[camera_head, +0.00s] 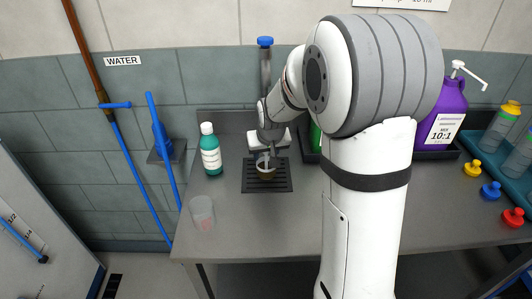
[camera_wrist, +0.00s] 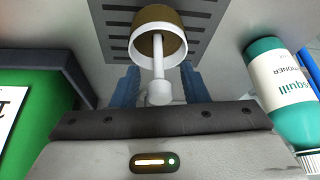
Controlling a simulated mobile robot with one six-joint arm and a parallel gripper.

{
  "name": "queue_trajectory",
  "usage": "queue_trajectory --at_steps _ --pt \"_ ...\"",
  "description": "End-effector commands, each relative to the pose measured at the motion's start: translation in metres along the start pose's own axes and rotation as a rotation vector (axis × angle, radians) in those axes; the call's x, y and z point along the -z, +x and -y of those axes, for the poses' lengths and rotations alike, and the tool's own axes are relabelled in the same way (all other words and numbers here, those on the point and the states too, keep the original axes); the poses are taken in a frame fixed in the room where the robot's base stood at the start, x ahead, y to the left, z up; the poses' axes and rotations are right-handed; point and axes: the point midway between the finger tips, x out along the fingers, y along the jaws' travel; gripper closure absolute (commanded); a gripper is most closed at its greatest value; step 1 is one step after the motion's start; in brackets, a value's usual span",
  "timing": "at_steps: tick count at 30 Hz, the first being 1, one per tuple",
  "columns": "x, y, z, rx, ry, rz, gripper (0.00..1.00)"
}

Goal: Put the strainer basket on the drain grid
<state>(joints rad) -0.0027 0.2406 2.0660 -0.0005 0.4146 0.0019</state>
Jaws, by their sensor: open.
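The strainer basket (camera_head: 266,173) is a small brownish cup with a white rim and a white central stem with a round knob. It is over the dark slotted drain grid (camera_head: 281,186) on the grey counter and appears to stand on it. In the wrist view the basket (camera_wrist: 144,45) overlaps the grid (camera_wrist: 205,22). My gripper (camera_head: 266,158) is just above the basket. In the wrist view its blue fingers (camera_wrist: 160,84) are apart on either side of the stem, with a gap visible. The basket's underside is hidden.
A green container (camera_head: 315,136) is partly hidden behind my arm. A purple jug (camera_head: 442,115) stands at the right. The counter front is clear.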

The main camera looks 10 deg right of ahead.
Motion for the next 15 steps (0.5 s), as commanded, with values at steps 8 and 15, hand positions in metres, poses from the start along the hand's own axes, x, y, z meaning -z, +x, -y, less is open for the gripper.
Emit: queue_trajectory --at_steps 8,15 --pt "0.003 -0.022 0.000 0.000 0.001 -0.005 0.60" --pt "0.003 -0.076 -0.001 0.000 0.001 -0.006 0.60"
